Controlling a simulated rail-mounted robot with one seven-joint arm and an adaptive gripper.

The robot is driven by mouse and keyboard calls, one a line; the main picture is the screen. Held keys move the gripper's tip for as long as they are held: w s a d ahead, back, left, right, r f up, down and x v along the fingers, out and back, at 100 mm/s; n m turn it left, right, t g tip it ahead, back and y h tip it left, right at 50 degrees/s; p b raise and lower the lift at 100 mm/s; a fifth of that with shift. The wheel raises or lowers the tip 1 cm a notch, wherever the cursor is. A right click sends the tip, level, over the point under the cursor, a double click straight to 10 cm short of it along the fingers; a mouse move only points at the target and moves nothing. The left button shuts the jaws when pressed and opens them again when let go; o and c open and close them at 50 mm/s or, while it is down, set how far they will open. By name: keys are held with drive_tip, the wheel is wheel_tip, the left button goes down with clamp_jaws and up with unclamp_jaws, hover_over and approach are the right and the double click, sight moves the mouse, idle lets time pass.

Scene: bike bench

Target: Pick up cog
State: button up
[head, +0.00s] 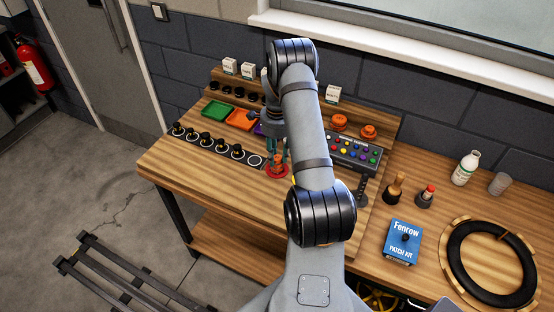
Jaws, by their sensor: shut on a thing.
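My gripper (277,160) points down over the wooden bench, just right of a row of black knobs. It is shut on a small red-orange piece, apparently the cog (277,171). My fingers partly hide the piece, and its teeth are too small to make out. I cannot tell whether it touches the bench surface. Two other orange round pieces, one at the back (339,121) and one to its right (368,131), sit behind my arm.
Green (215,110) and orange (240,119) trays lie left of my gripper. A button panel (353,149) stands to the right. A patch kit box (403,240), bottles and a tyre ring (452,262) occupy the right side. The bench's front left is clear.

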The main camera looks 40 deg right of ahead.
drive_tip(key=c, duration=0.4)
drive_tip(key=shift+r, duration=0.1)
